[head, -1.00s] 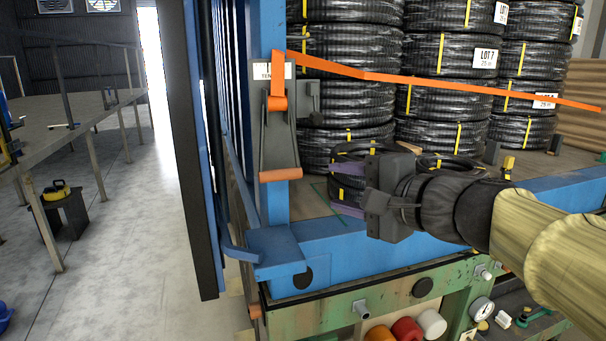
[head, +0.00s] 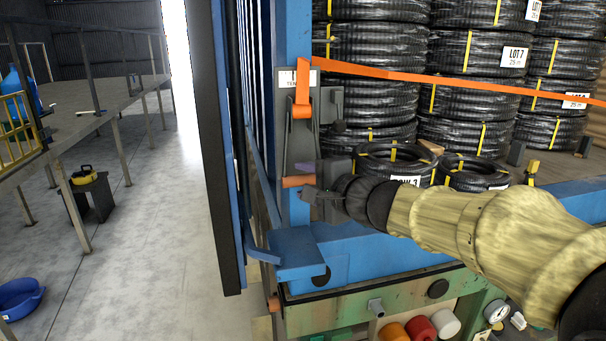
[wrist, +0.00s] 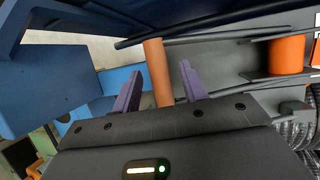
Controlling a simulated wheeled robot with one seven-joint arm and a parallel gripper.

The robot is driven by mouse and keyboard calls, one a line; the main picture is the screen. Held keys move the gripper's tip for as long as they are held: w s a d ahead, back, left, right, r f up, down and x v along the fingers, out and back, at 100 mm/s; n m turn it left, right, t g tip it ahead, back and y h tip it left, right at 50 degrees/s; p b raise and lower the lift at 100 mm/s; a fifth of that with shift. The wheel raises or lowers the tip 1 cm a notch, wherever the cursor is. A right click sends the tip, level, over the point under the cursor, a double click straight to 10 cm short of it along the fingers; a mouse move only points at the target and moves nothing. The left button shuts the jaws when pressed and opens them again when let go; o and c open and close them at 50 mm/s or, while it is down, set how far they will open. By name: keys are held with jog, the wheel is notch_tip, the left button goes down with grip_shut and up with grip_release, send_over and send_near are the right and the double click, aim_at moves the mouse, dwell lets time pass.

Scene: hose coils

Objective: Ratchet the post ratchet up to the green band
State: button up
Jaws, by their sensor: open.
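The post ratchet (head: 301,140) is a dark grey frame on the blue post (head: 293,40), under a partly covered label plate (head: 313,77). An orange strap (head: 400,75) runs from it to the right across the coils. Its orange handle bar (head: 297,181) is at the lower end; the bar also shows in the wrist view (wrist: 157,68). My gripper (head: 312,182) is open at the handle. In the wrist view the bar appears between my two purple fingers (wrist: 160,84); I cannot tell whether they touch it. I cannot make out a green band.
Stacks of black hose coils (head: 375,60) stand behind and right of the post. A blue ledge (head: 285,250) juts out below the ratchet. A round gauge (head: 497,312) sits low at the right.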

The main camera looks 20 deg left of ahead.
jog(key=shift+x, duration=0.9)
grip_shut()
jog(key=shift+s+a+p, duration=0.1)
jog(key=shift+s+p, duration=0.1)
jog(key=shift+p, duration=0.25)
